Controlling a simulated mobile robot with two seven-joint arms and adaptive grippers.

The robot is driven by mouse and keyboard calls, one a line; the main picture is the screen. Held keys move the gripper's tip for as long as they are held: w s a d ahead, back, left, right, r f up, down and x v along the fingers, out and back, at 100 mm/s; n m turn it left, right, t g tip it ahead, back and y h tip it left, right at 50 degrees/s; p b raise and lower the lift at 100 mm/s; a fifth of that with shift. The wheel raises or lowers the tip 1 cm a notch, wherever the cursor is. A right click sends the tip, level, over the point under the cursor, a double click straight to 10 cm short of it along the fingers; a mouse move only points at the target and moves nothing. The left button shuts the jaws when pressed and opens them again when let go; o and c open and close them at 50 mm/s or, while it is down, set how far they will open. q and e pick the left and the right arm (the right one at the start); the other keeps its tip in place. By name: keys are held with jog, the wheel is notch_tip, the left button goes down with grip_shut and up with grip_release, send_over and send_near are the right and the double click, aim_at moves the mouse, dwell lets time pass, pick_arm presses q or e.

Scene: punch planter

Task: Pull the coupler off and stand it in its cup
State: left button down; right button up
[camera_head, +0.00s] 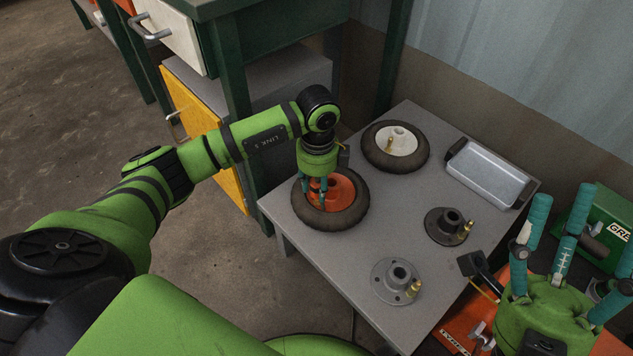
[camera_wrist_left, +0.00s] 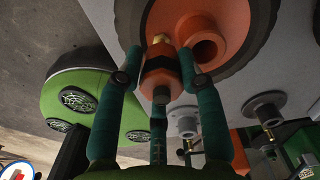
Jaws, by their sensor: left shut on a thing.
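My left gripper (camera_head: 316,188) is shut on an orange coupler with a dark band and grey end, seen in the left wrist view (camera_wrist_left: 160,78). Brass shows at the coupler's far end, against the orange hub (camera_head: 341,190) of a black-tyred wheel (camera_head: 335,220). I cannot tell whether the coupler is still on that brass stem. Two flanged cups stand on the grey table (camera_head: 310,238): a dark grey one (camera_head: 450,222) and a lighter grey one (camera_head: 397,272), each with a brass fitting beside its socket. My right gripper (camera_head: 570,222) has its teal fingers spread, empty, at the lower right.
A second wheel with a white hub (camera_head: 396,142) lies behind the orange one. A metal tray (camera_head: 488,172) lies at the back right. A green machine (camera_head: 606,226) stands beyond the table's right side. The table between the orange wheel and the cups is clear.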

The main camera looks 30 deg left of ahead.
aim_at(319, 181)
pick_arm(q)
jog(key=shift+w+d+r, duration=0.15)
jog(key=shift+d+r, duration=0.25)
jog(key=shift+r, duration=0.1)
jog(key=shift+a+r+p, duration=0.25)
jog(key=shift+r+p, duration=1)
jog(key=shift+p, duration=0.25)
jog(key=shift+r+p, duration=0.55)
jog(key=shift+r, duration=0.1)
jog(key=shift+r, duration=0.15)
notch_tip(319, 181, up, 4)
jog(key=p, duration=0.4)
